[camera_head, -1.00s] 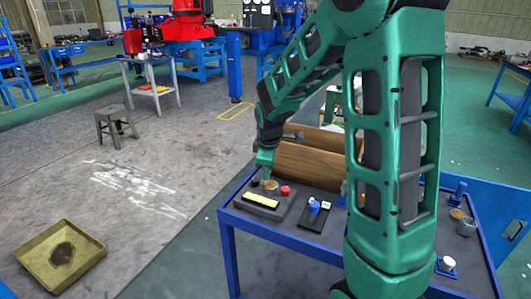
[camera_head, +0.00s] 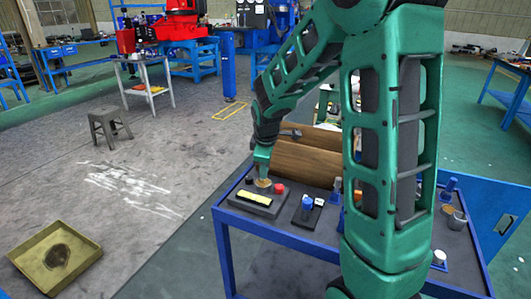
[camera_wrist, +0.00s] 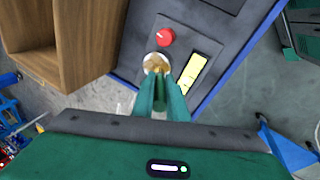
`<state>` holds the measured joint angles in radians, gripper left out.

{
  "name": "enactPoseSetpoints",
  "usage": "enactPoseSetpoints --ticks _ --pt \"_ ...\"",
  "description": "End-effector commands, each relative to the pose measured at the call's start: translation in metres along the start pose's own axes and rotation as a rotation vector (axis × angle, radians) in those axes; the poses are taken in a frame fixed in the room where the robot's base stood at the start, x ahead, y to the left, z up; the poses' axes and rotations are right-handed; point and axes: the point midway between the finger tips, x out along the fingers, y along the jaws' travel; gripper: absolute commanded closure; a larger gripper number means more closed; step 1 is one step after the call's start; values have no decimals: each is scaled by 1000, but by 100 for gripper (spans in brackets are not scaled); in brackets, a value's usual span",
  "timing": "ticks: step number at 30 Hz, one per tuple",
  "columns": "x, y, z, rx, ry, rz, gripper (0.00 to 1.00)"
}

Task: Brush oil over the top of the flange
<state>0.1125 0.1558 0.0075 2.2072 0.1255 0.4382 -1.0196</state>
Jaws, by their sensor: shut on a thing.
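My gripper (camera_wrist: 160,92) points down over a dark grey block (camera_head: 268,206) on the blue-framed table. It is shut on a small tan thing (camera_wrist: 159,69), likely the brush, mostly hidden by the fingers. Just below the fingertips is a round, pale-rimmed thing with a brown inside (camera_wrist: 150,58); it also shows in the head view (camera_head: 262,183). The tan tip overlaps it in the wrist view; I cannot tell whether they touch. I cannot tell for sure whether this round thing is the flange or an oil cup.
A red round knob (camera_wrist: 166,37) and a yellow strip (camera_wrist: 192,73) sit on the same block. A brown wooden box (camera_head: 308,162) stands close behind. A dark holder with a blue-topped item (camera_head: 307,203) is to the right.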

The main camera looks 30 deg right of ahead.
Motion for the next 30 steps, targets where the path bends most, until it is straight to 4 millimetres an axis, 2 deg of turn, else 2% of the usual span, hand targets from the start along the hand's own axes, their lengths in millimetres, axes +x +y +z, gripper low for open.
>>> enactPoseSetpoints --ticks 1,18,23,30 --pt "-12 5 -3 0 4 5 100" --pt "-59 19 -11 -6 5 4 100" --pt "-67 20 -13 -8 4 2 100" --pt "-68 20 -13 -9 5 1 100"
